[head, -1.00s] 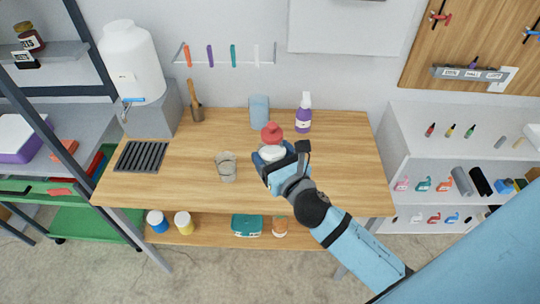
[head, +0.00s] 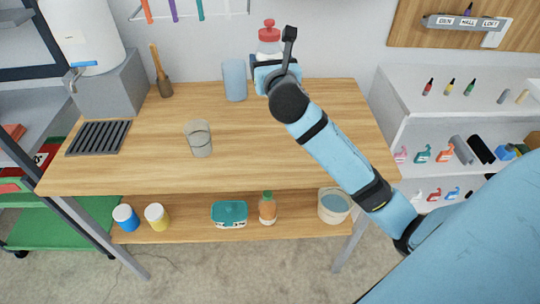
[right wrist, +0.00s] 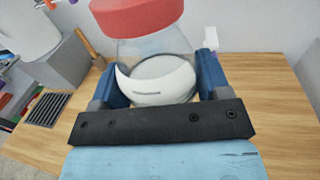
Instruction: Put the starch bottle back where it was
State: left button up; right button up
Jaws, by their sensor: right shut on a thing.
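The starch bottle, a clear bottle with a red cap and white contents or label (head: 269,46), is at the back of the wooden table in the head view. Its label cannot be read. My right gripper (head: 273,68) is shut on it. In the right wrist view the bottle (right wrist: 155,72) stands between the two blue fingers of the gripper (right wrist: 158,85), its red cap cut off at the top. Whether its base touches the table is hidden by the gripper. My left gripper is not in view.
On the table (head: 130,170) stand a clear glass (head: 199,139), a pale blue container (head: 234,80), a wooden-handled tool (head: 161,75) and a dark grille (head: 99,138). The lower shelf holds several containers. White shelving (head: 425,88) stands at right.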

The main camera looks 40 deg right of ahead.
jog(key=shift+d+f, duration=0.1)
jog(key=shift+f, duration=0.2)
notch_tip(320, 180, down, 19)
jog(key=b, duration=0.5)
jog(key=shift+f, duration=0.2)
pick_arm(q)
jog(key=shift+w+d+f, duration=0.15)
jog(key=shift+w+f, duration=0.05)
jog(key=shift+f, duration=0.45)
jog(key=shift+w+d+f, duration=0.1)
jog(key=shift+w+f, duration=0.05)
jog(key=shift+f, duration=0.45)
pick_arm(e)
jog(key=o, duration=1)
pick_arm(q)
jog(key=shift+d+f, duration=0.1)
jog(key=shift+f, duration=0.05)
pick_arm(e)
jog(key=shift+o, duration=0.5)
